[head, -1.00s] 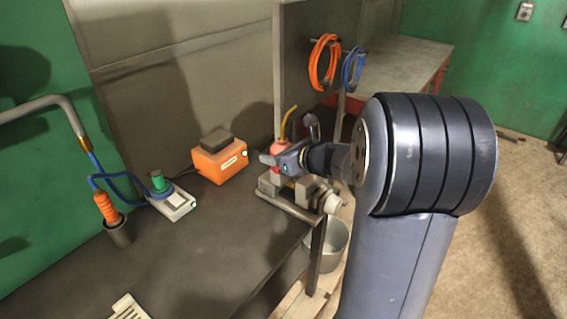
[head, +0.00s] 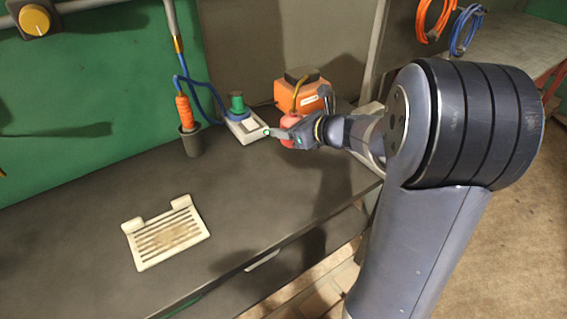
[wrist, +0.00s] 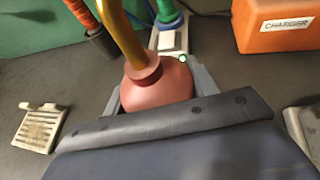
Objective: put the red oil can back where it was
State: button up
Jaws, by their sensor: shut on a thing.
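The red oil can (head: 290,122) with its brass-coloured spout is held by my gripper (head: 284,134) above the dark workbench (head: 240,190). In the wrist view the can's round red body (wrist: 158,90) sits between the fingers of my gripper (wrist: 160,84), and the spout rises toward the top left. My gripper is shut on the can. The can's underside is hidden. A cream slatted tray (head: 166,238) lies empty on the bench to the left, apart from the can; it also shows in the wrist view (wrist: 40,127).
An orange charger box (head: 310,88) stands behind the can. A pale device with a green top (head: 245,125) and an orange-handled tool in a dark cup (head: 190,142) stand at the back. The bench between tray and gripper is clear.

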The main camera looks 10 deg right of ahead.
aim_at(288, 161)
notch_tip(288, 161, down, 8)
jog(key=shift+r+b, duration=0.1)
jog(key=shift+b, duration=0.55)
jog(key=shift+f, duration=0.2)
jog(key=o, duration=1.3)
jog(key=shift+r, duration=0.25)
jog(key=v, duration=1.2)
jog(key=shift+d+f, duration=0.1)
jog(key=shift+f, duration=0.1)
